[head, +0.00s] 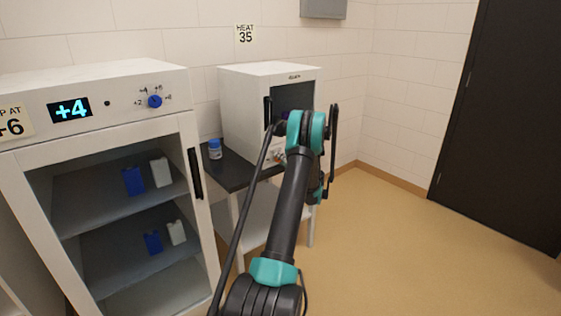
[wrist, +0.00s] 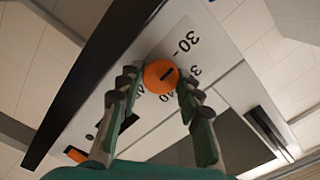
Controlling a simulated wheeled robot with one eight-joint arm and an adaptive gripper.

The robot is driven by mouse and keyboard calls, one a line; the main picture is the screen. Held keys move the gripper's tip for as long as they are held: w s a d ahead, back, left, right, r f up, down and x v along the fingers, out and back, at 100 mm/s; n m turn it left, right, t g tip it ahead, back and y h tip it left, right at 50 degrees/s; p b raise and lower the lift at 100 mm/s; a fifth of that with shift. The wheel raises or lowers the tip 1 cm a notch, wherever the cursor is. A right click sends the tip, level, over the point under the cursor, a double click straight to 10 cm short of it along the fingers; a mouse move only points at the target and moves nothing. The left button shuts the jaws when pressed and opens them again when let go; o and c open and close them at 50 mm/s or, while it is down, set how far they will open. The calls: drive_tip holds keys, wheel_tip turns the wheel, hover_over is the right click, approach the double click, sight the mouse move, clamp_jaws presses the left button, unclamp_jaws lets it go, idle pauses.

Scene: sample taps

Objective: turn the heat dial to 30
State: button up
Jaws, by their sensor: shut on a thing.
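The orange heat dial (wrist: 160,77) is on the white panel of the heating cabinet (wrist: 222,48), seen tilted and inverted in the wrist view. My gripper (wrist: 159,82) has one finger on each side of the dial and is shut on it. The dial's black mark slants to the upper right. I cannot tell exactly which number the mark meets. In the head view the cabinet (head: 245,110) stands behind my arm, which hides the dial.
A sign reading HEAT 35 (head: 245,34) is on the wall. A white fridge (head: 130,82) with a blue dial (head: 155,101) and a +4 display (head: 70,109) stands left. A blue-capped jar (head: 215,149) stands on the dark counter (head: 232,177). Floor at right is clear.

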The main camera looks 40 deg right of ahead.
drive_tip(key=o, duration=1.1)
drive_tip(key=s, duration=0.8)
drive_tip(key=s+d, duration=0.1)
drive_tip(key=s, duration=0.3)
